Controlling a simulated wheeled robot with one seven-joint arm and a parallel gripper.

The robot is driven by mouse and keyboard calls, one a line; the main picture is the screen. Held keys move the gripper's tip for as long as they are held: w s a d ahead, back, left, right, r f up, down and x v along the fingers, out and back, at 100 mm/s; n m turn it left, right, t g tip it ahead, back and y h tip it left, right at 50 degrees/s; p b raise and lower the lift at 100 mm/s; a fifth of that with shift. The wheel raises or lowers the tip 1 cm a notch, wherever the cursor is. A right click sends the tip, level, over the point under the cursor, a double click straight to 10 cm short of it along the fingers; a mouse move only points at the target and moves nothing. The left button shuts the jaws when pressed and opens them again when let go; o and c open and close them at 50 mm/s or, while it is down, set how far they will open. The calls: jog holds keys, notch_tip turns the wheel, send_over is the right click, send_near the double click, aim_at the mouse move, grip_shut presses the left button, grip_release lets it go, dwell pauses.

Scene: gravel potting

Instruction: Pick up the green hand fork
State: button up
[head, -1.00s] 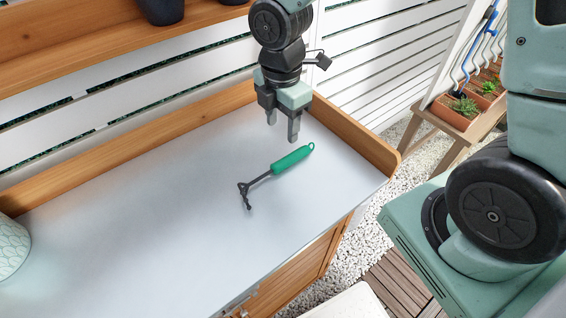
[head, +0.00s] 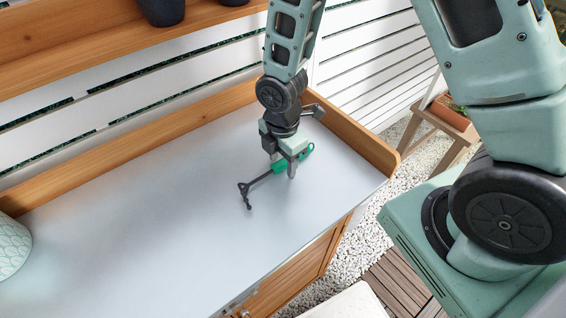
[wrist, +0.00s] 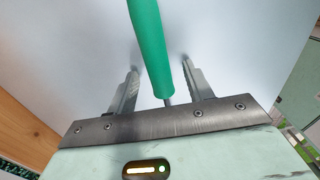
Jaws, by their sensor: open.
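The green hand fork lies on the grey bench top, its dark tined head (head: 245,193) toward the lower left and its green handle (head: 307,152) toward the upper right. My gripper (head: 283,168) is low over the handle and hides part of it in the head view. In the wrist view the green handle (wrist: 151,45) runs between the two open fingers of my gripper (wrist: 160,88), with a gap on each side. The fingers are apart from the handle.
The bench top (head: 150,220) is clear around the fork. A wooden rim (head: 350,135) borders its back and right side. A pale patterned pot (head: 12,247) stands at the left edge. Dark pots (head: 162,10) sit on the shelf above.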

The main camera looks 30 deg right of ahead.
aim_at(282, 161)
grip_shut()
jog(key=shift+r, duration=0.1)
notch_tip(282, 161, up, 10)
dwell(0.6)
